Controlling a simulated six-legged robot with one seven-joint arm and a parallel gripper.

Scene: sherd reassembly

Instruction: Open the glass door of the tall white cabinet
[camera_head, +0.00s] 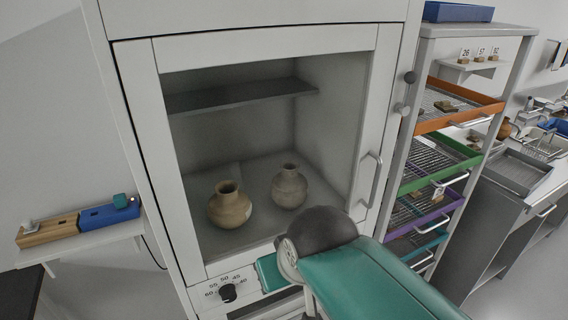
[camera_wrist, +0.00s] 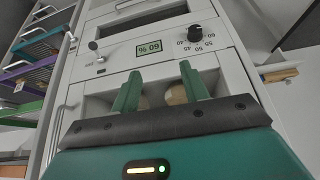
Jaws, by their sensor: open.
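The tall white cabinet (camera_head: 120,15) stands in front of me. Its glass door (camera_head: 214,38) looks shut, and a vertical bar handle (camera_head: 370,180) sits on the right of its frame. Behind the glass, two clay jars, a tan one (camera_head: 230,205) and a paler one (camera_head: 289,187), stand on the floor. In the wrist view, my gripper (camera_wrist: 159,82) has its two green fingers apart, with nothing between them. They point at the cabinet front, with the jars partly seen behind. The handle (camera_wrist: 58,125) appears at the left there, apart from the fingers. My arm hides the door's lower right corner in the head view.
A rack with orange (camera_head: 460,118), green and purple wire drawers stands close at the right of the cabinet. A dial (camera_head: 228,292) is below the door. A wall shelf (camera_head: 85,243) with wooden and blue blocks is at the left.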

